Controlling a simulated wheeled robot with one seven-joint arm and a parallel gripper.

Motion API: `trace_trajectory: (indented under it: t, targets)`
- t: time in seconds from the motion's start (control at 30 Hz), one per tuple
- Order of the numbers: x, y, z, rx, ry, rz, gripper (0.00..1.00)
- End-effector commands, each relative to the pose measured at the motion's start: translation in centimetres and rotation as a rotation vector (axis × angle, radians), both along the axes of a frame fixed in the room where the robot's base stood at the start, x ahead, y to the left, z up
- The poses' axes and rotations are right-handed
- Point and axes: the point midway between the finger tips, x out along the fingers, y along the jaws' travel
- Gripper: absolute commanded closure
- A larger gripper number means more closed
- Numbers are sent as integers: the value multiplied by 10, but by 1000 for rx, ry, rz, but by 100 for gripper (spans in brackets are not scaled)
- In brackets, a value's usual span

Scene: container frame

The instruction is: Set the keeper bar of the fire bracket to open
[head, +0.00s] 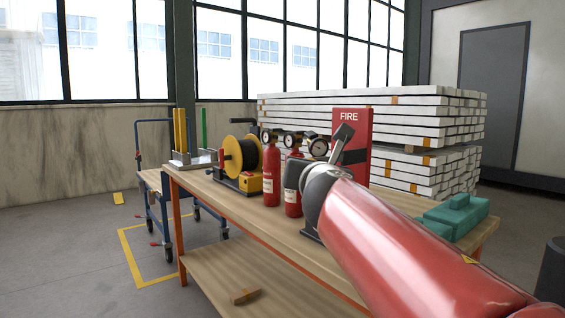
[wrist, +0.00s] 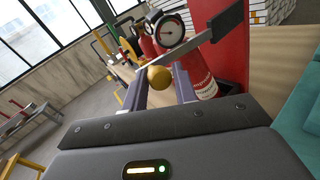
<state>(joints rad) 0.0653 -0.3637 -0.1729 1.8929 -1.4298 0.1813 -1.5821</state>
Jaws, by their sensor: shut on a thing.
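The fire bracket (head: 354,117) is a red upright panel marked FIRE at the back of the workbench. In the wrist view its red panel (wrist: 233,65) is behind the extinguisher. The keeper bar (wrist: 222,22) is a flat grey bar that slants down to the left across the front, below a round gauge. It ends in a brass-coloured ball knob (wrist: 160,77). My gripper (wrist: 161,84) is shut on this knob, one finger on each side. In the head view the bar (head: 343,138) slants, its lower end hidden by my arm. A red extinguisher (wrist: 198,78) stands behind the bar.
Two red extinguishers (head: 271,172) (head: 293,190) and a yellow cable reel (head: 242,160) stand left of my gripper on the workbench (head: 225,195). A teal case (head: 458,215) lies at the right end. White stacked beams (head: 430,120) are behind. A blue trolley (head: 152,190) stands left.

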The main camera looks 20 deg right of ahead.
Motion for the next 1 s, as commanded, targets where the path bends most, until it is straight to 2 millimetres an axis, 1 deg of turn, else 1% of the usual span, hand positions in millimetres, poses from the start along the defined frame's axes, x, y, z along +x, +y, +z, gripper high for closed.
trace_trajectory:
  t: [0.03,0.3,1.0]
  targets:
    - [-7,-8,2,3,-1,-19,100]
    - [-20,-18,2,4,-3,-27,100]
    - [-25,-21,4,3,-6,-29,100]
